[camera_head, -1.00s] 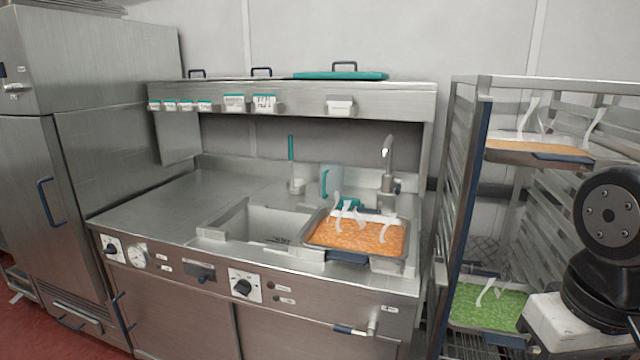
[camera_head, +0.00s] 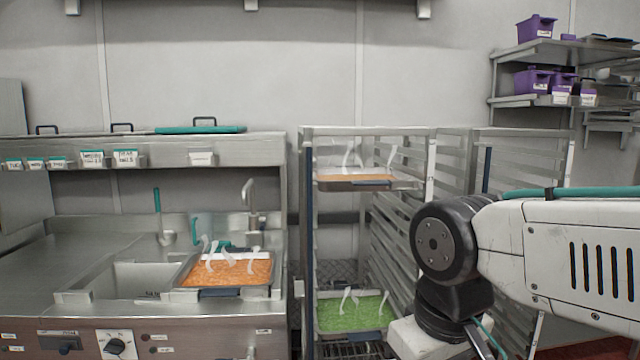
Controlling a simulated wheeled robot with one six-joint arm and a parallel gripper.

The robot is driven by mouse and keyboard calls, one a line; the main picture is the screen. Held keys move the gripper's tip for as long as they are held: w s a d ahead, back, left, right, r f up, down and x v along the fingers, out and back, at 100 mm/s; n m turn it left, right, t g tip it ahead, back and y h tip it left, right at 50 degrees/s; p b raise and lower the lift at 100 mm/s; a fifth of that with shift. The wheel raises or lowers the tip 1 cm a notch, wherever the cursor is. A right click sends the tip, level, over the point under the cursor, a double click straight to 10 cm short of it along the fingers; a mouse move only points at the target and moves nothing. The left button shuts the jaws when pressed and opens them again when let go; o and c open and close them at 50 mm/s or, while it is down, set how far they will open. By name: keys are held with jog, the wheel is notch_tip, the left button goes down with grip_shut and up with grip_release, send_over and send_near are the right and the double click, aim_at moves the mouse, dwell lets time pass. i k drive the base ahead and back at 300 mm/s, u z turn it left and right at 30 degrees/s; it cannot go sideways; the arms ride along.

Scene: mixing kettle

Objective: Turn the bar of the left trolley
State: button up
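The left trolley (camera_head: 428,170) is a metal rack standing right of the sink counter. A tray of orange food (camera_head: 368,183) sits high in it and a tray of green food (camera_head: 355,314) sits low. A dark, narrow vertical strip (camera_head: 308,210) runs along the trolley's left front edge; I cannot tell whether it is the bar or how it is turned. My arm reaches in from the right and covers part of the trolley's lower right side. My gripper is not in view.
A second trolley (camera_head: 570,150) stands to the right, with a dark blue vertical bar (camera_head: 487,172). The counter (camera_head: 190,325) holds a sink and another orange tray (camera_head: 232,271). Wall shelves (camera_head: 520,101) with purple tubs are at upper right.

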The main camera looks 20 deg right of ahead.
aim_at(309, 145)
jog(key=z, duration=0.75)
jog(key=i, duration=0.7)
jog(key=u, duration=0.5)
